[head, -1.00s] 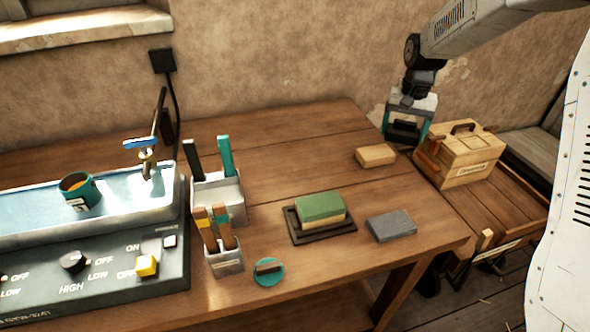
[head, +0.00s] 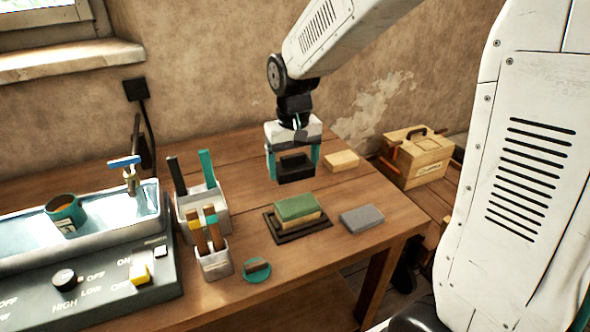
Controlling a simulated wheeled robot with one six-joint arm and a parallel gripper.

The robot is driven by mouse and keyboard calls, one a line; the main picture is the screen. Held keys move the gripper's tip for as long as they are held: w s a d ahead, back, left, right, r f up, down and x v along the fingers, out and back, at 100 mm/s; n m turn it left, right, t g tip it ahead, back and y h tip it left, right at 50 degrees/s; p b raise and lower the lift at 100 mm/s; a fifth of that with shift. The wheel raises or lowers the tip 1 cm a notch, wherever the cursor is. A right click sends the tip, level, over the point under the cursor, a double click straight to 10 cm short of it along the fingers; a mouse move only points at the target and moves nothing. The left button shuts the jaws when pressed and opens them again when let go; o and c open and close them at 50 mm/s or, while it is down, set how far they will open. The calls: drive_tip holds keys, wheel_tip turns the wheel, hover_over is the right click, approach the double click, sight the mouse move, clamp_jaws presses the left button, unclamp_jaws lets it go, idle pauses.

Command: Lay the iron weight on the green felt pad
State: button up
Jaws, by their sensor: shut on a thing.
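My gripper (head: 293,163) is shut on a dark block, which I take for the iron weight (head: 294,174). It is held between the teal fingers above the back part of the bench, behind the green-topped block. The green layer (head: 297,206), which may be the felt pad, lies on a pale yellow block in a black tray (head: 288,238). Its top is bare. The weight is apart from it, up and slightly behind. A small round teal disc (head: 250,278) with a brown piece on it lies at the front; I cannot tell its material.
A grey block (head: 362,219) lies right of the tray and a tan block (head: 342,161) behind it. Grey holders (head: 215,262) with upright tools stand to the left, beside a water trough (head: 98,218). A wooden box (head: 419,160) stands at the right.

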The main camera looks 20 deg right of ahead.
sight(297, 204)
drive_tip(key=shift+s+a, duration=0.15)
drive_tip(key=shift+s, duration=1.1)
drive_tip(key=shift+f, duration=3.2)
drive_tip(key=shift+s+f, duration=0.1)
drive_tip(key=shift+f, duration=0.05)
drive_tip(key=o, duration=1.3)
